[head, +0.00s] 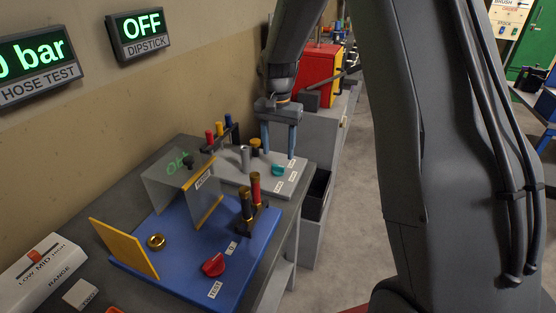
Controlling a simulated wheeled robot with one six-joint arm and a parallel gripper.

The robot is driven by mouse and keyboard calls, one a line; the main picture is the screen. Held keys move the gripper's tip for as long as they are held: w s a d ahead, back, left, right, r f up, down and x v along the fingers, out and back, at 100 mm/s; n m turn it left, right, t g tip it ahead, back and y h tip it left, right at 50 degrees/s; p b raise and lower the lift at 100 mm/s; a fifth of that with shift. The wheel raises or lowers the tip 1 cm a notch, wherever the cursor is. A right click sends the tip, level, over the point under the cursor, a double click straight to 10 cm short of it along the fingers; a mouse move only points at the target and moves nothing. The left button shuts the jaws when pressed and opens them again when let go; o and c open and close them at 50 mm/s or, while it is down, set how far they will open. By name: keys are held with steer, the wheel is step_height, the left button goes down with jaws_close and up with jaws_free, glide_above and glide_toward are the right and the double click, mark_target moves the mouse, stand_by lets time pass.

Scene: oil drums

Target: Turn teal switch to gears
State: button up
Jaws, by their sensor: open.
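The teal switch (277,170) is a small rounded knob on a light grey panel (239,176) at the back right of the bench. Small white labels lie around it, too small to read. My gripper (278,155) points down above and behind the knob, with its two blue-grey fingers apart and nothing between them. I cannot tell whether a fingertip touches the knob or the panel.
Several coloured handles (220,130) stand behind the panel. A red cabinet (318,75) stands beyond.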

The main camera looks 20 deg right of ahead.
steer(key=shift+r, duration=1.3)
steer(key=s+f+n+t, duration=0.1)
steer(key=s+n, duration=0.6)
steer(key=s, duration=1.8)
steer(key=shift+s+d+f, duration=0.15)
steer(key=shift+f, duration=0.2)
